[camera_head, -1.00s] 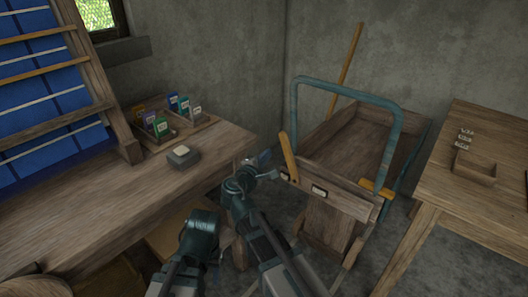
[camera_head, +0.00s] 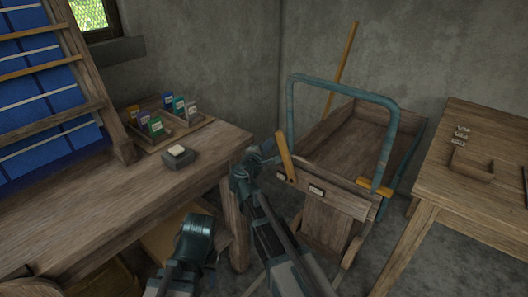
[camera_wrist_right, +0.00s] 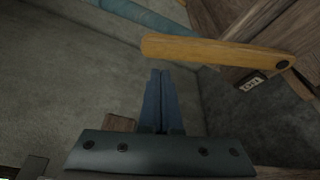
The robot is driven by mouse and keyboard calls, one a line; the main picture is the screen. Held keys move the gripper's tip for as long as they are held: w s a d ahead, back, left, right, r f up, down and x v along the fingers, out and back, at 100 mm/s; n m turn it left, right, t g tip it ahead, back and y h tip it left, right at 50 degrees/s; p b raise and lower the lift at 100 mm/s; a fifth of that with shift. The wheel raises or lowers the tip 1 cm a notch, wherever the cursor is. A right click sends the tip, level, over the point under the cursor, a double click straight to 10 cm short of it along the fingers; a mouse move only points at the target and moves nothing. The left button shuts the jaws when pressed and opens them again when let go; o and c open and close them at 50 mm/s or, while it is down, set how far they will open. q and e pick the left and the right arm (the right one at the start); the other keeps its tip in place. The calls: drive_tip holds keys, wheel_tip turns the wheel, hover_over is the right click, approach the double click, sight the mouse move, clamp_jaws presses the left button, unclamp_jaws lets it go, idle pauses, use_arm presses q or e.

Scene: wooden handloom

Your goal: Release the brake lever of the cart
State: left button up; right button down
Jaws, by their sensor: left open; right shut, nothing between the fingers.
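The cart (camera_head: 340,203) is wooden with a teal push handle (camera_head: 345,88). Its yellow wooden brake lever (camera_head: 286,158) stands steeply upright at the cart's near left corner. In the right wrist view the lever (camera_wrist_right: 215,50) crosses above the fingers, its pivot at the right end by a small label plate (camera_wrist_right: 251,82). My right gripper (camera_head: 266,149) is shut and empty, just left of the lever; its blue fingers (camera_wrist_right: 160,75) point toward the lever, with no clear contact visible. My left gripper (camera_head: 196,240) is low beside the bench, open, its fingers mostly hidden.
The loom bench (camera_head: 150,170) is on the left with a small box (camera_head: 180,156) and a card tray (camera_head: 190,125). A wooden table (camera_head: 470,205) stands right of the cart. A shorter yellow piece (camera_head: 374,187) sits at the cart's right front. A pole leans on the wall.

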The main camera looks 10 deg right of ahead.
use_arm(q)
drive_tip(key=shift+f, duration=0.2)
use_arm(e)
drive_tip(key=shift+x, duration=1.4)
drive_tip(key=shift+s+d, duration=0.1)
